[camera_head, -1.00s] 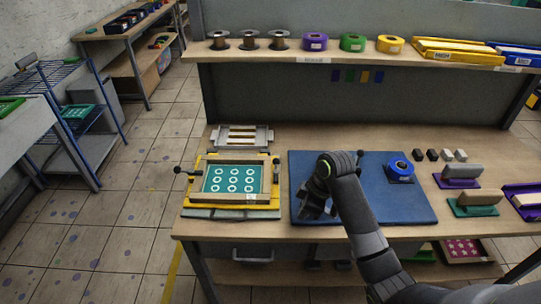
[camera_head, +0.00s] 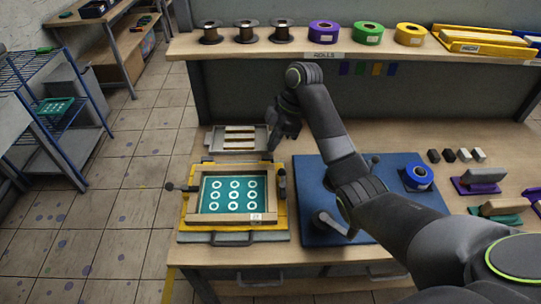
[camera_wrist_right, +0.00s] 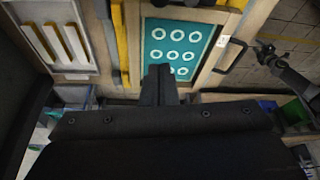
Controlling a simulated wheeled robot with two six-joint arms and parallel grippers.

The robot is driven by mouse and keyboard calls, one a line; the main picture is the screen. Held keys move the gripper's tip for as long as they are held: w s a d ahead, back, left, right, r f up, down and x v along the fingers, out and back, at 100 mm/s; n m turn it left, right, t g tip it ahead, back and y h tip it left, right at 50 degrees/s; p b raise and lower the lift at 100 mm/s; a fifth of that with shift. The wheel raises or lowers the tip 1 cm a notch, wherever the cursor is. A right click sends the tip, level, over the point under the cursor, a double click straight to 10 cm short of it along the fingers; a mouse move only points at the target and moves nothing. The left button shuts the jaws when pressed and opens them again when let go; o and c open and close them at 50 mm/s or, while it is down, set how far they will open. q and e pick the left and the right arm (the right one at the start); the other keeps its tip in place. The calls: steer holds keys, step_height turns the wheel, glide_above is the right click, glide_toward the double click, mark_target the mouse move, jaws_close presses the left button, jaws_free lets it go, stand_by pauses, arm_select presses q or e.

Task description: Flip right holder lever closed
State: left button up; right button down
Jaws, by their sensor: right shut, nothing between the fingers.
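The print holder is a yellow base (camera_head: 187,225) with a wooden frame around a teal sheet (camera_head: 212,187) printed with white rings. Its right lever (camera_head: 283,183) is a dark piece standing at the holder's right edge. The left lever (camera_head: 180,187) sticks out sideways with a round knob. My right gripper (camera_head: 273,146) points down beyond the right lever, near the holder's back right corner, and looks apart from it. In the right wrist view, its fingers (camera_wrist_right: 160,84) are together and empty before the teal sheet (camera_wrist_right: 178,45). The right lever cannot be made out there. My left gripper is not in the head view.
A grey slotted tray (camera_head: 222,146) lies behind the holder. The rolls shelf (camera_head: 195,47) stands behind. A dark jointed shape (camera_wrist_right: 285,68) appears in the wrist view.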

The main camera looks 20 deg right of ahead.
mark_target(283, 183)
steer(key=b+x, duration=0.4)
steer(key=x, duration=0.1)
steer(key=shift+s+a+f, duration=0.1)
steer(key=shift+s+f, duration=0.15)
steer(key=shift+s, duration=0.1)
steer(key=p+x, duration=0.1)
steer(key=x, duration=0.3)
steer(key=shift+a+f+p, duration=0.1)
steer(key=shift+a+p, duration=0.05)
steer(key=shift+p, duration=0.25)
steer(key=d+p, duration=0.1)
steer(key=d, duration=0.2)
steer(key=shift+s+d+f+p, duration=0.1)
steer(key=shift+s+d+p, duration=0.05)
steer(key=shift+d+p, duration=0.15)
steer(key=shift+d+f, duration=0.2)
steer(key=shift+d, duration=0.1)
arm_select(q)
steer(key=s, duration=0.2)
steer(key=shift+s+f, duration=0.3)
arm_select(e)
steer(key=shift+a, duration=0.1)
